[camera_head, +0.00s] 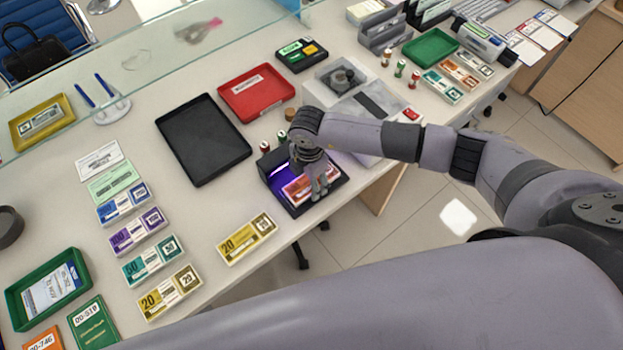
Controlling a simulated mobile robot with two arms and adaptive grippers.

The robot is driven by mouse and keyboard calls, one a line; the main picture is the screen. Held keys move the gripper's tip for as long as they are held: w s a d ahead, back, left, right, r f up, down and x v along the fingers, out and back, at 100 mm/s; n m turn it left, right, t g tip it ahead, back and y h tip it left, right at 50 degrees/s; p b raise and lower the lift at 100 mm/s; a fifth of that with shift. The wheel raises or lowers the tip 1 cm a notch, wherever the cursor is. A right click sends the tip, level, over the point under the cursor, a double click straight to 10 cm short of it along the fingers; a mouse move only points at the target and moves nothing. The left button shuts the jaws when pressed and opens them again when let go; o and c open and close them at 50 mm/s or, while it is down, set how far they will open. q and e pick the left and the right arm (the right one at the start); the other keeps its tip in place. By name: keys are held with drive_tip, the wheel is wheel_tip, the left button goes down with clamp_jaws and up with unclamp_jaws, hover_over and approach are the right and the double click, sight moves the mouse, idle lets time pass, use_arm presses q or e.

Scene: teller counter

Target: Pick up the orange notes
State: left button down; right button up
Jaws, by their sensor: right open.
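A bundle of orange notes (296,190) lies in a black device (297,211) with a purple light, near the counter's front edge. My right gripper (319,193) reaches down over the device from the right. Its fingers point down at the right part of the orange notes and cover some of them. The gripper is open; I cannot tell whether its fingers touch the notes. My left gripper is not in view.
A yellow 20 bundle (247,238) lies to the left of the device. A black tray (203,138) and a red tray (256,92) lie behind it. Several note bundles stand in a column at left, including a purple one (136,231). A grey machine (345,78) stands behind my arm.

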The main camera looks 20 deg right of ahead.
drive_tip(key=c, duration=1.1)
drive_tip(key=shift+r, duration=0.1)
